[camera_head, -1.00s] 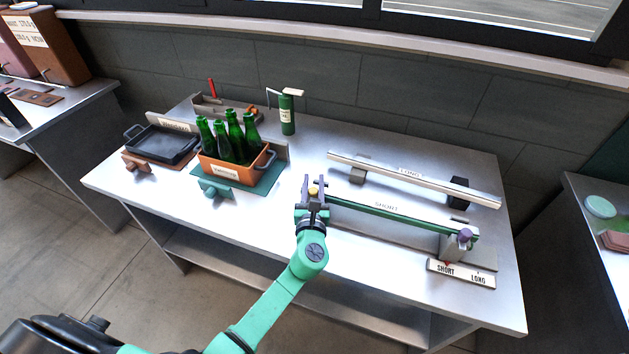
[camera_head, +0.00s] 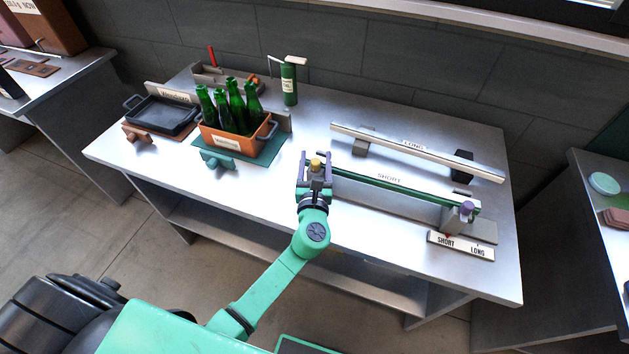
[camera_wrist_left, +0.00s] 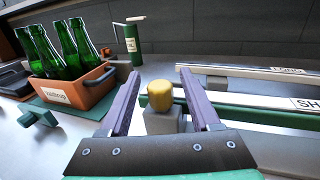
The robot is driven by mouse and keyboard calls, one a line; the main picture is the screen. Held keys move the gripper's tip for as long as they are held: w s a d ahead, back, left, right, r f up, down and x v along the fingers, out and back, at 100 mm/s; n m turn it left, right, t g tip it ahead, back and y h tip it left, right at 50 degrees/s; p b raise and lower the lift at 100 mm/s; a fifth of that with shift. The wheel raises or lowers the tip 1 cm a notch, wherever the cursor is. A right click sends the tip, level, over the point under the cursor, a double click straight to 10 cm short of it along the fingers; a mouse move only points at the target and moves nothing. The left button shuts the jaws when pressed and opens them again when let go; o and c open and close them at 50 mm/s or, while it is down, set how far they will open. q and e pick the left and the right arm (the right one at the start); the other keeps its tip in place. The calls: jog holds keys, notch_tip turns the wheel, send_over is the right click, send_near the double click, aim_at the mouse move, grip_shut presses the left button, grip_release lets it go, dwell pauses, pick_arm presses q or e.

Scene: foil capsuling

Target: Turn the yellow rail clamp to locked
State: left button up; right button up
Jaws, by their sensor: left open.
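The yellow rail clamp (camera_head: 316,163) is a small yellow knob on a grey block at the left end of the green rail labelled SHORT (camera_head: 390,186). In the left wrist view the yellow knob (camera_wrist_left: 160,95) stands between the two purple-grey fingers of my left gripper (camera_wrist_left: 158,100). The fingers are open, with a visible gap on each side of the knob. In the head view my left gripper (camera_head: 315,168) is at the clamp, pointing away from me. My right gripper does not show.
A silver rail labelled LONG (camera_head: 415,152) lies behind the short one. A purple knob (camera_head: 466,209) and a SHORT/LONG plate (camera_head: 461,246) are at the right end. An orange crate (camera_head: 261,139) of green bottles, a black tray (camera_head: 163,113) and a green cylinder (camera_head: 289,84) stand to the left and back.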

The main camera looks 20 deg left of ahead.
pick_arm(q)
jog(key=b+v, duration=0.2)
jog(key=v, duration=1)
jog(key=shift+s, duration=0.2)
